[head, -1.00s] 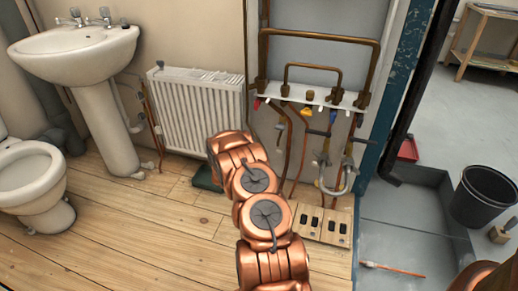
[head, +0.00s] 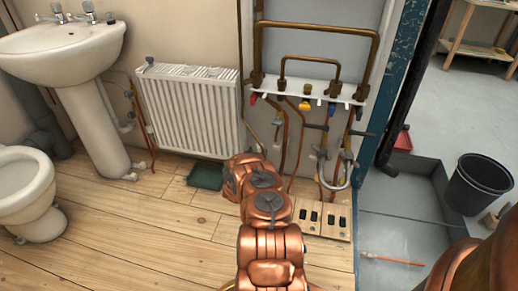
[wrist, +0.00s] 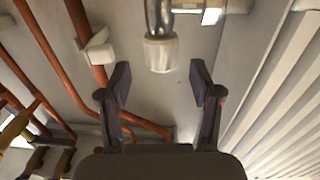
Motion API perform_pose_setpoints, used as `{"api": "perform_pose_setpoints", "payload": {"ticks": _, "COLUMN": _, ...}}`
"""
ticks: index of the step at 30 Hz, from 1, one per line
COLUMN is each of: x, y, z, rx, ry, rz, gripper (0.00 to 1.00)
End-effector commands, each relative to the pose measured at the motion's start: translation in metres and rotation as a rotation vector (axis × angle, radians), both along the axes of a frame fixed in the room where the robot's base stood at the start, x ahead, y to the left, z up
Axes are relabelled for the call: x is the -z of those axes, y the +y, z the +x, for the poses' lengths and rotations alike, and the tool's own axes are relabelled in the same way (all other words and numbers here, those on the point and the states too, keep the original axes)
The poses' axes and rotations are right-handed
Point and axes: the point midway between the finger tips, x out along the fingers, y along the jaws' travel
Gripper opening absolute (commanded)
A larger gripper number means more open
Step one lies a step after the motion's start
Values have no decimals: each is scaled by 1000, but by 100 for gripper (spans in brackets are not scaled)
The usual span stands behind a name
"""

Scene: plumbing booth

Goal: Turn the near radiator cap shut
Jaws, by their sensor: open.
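A white ribbed radiator (head: 190,112) stands against the wall in the head view; its fins (wrist: 285,90) fill the right side of the wrist view. A pale, rounded cap (wrist: 160,53) on a shiny metal stem sits at the top middle of the wrist view. My gripper (wrist: 160,80) is open, its two dark fingers apart. In the picture the cap lies between and slightly beyond the fingertips, with no visible contact. My gripper does not show in the head view, where only my copper-coloured arm is seen.
Copper pipes (wrist: 85,50) with a white clip (wrist: 97,48) run left of the gripper. A pipe manifold (head: 310,92) with coloured valve handles is right of the radiator. The sink (head: 60,45) and toilet (head: 25,190) are left. A black bucket (head: 478,183) stands right.

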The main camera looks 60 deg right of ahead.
Motion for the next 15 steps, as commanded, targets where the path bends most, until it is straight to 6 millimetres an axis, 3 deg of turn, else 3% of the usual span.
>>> {"api": "perform_pose_setpoints", "payload": {"ticks": 6, "x": 2, "y": -24, "z": 9, "rx": -2, "ry": -2, "rz": 0, "gripper": 64}}
{"api": "perform_pose_setpoints", "payload": {"ticks": 15, "x": 2, "y": -40, "z": 16, "rx": -4, "ry": 1, "rz": 1, "gripper": 64}}
